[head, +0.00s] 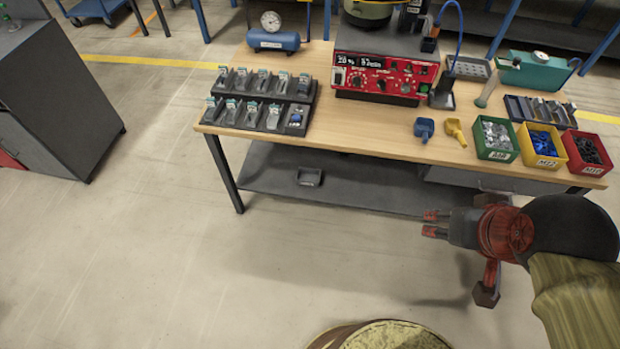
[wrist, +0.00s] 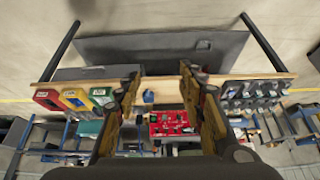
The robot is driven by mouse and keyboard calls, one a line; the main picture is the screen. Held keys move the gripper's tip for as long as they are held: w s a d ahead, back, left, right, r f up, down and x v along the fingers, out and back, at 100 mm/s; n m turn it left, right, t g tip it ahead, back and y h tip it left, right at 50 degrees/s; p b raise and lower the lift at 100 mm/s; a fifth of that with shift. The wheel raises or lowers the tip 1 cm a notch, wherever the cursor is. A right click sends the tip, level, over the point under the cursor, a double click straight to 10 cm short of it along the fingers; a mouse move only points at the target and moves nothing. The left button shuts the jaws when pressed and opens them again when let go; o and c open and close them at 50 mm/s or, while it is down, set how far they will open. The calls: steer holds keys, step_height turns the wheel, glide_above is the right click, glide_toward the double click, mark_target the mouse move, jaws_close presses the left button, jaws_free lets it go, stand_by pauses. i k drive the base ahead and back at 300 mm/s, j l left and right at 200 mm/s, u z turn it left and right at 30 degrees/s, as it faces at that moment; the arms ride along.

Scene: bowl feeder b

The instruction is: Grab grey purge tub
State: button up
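A small dark grey tub (head: 309,176), the only loose grey tub I see, sits on the left part of the table's lower shelf. In the wrist view a small dark shape on the shelf (wrist: 204,44) looks like the same tub. My gripper (head: 428,223) is in front of the table, below the tabletop's height in the picture and well right of the tub. In the wrist view its two fingers (wrist: 158,75) are spread apart with nothing between them. The gripper does not touch the tub.
The wooden tabletop (head: 360,138) overhangs the dark lower shelf (head: 350,188). A table leg (head: 225,175) stands left of the tub. A red control box (head: 385,78), blue and yellow scoops, and green (head: 494,153), yellow and red bins stand on top. The floor in front is mostly clear.

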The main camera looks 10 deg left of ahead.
mark_target(307, 176)
steer(key=j+z, duration=0.2)
steer(key=j, duration=0.3)
steer(key=j+z, duration=0.15)
steer(key=j, duration=0.35)
steer(key=j+z, duration=0.2)
steer(key=j, duration=0.3)
steer(key=j+z, duration=0.2)
steer(key=j, duration=0.25)
steer(key=k+j+z, duration=0.2)
steer(key=j, duration=0.25)
steer(key=k+j+z, duration=0.15)
steer(key=j, duration=0.35)
steer(key=i, duration=0.05)
